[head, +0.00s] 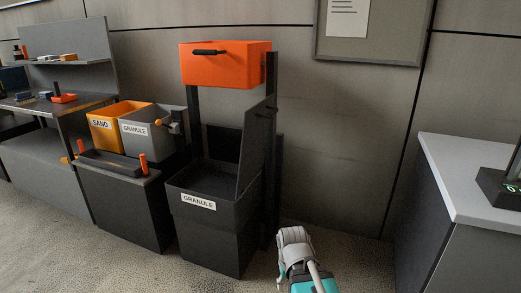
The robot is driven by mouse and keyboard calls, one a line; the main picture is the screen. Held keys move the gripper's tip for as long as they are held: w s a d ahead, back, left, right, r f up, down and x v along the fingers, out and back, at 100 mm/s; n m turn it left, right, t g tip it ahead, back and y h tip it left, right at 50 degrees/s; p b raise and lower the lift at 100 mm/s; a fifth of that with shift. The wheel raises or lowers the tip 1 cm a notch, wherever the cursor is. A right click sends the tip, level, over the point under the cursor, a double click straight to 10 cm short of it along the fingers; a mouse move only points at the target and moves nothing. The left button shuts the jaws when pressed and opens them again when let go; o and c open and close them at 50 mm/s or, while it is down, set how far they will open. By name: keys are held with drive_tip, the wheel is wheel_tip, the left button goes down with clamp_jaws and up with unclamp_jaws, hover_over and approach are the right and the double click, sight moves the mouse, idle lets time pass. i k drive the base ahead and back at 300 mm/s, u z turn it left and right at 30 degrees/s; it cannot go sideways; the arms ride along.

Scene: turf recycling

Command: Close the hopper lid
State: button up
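A dark hopper bin (188,213) labelled GRANULE stands on the floor near the middle of the head view, its top open. A dark lid-like panel (253,150) stands tilted up at the bin's right side, with a small dark handle (264,113) near its top. The lid appears open. An orange box (225,72) with a black handle (208,52) is held on dark posts above the bin. Part of my arm shows at the bottom, right of the bin and apart from it. My gripper's fingers are not visible.
Left of the hopper, an orange SAND bin (101,124) and a grey GRANULE bin (136,130) sit on a dark stand with orange handles. A workbench (22,104) is at far left. A grey counter (468,180) is at right. Floor (345,258) between hopper and counter looks clear.

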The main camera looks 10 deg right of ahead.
sight(256, 119)
drive_tip(key=u, duration=0.1)
drive_tip(key=i, duration=1)
drive_tip(key=z, duration=0.1)
